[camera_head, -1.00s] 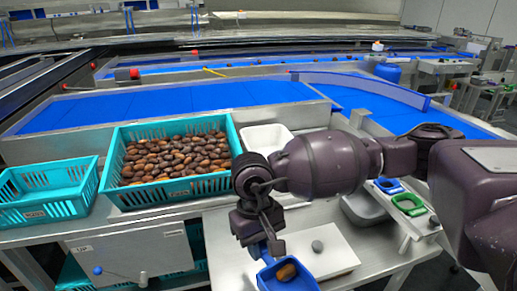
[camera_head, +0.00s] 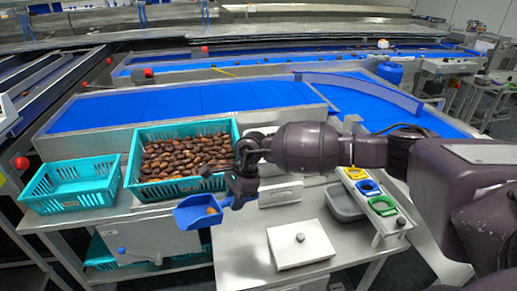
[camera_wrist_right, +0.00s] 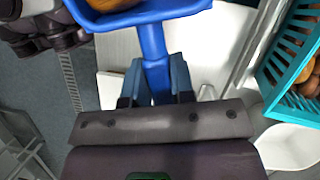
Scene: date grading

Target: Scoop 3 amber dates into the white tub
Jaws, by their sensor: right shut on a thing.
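My right gripper (camera_head: 236,200) is shut on the handle of a blue scoop (camera_head: 190,215), held in front of the full crate's right part. An orange-brown date (camera_head: 212,210) lies in the scoop. In the right wrist view the fingers grip the blue handle (camera_wrist_right: 153,45), and part of the date (camera_wrist_right: 112,3) shows at the top edge. The turquoise crate (camera_head: 165,191) holds many dates, dark brown and lighter amber. The white tub (camera_head: 281,195) stands right of the gripper, partly behind my arm, its inside hidden. My left gripper is out of view.
A white board (camera_head: 300,255) with a small grey knob-like object (camera_head: 300,238) lies on the front table. A grey bin (camera_head: 345,207) and yellow, blue and green frames stand at right. A blue conveyor (camera_head: 190,105) runs behind.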

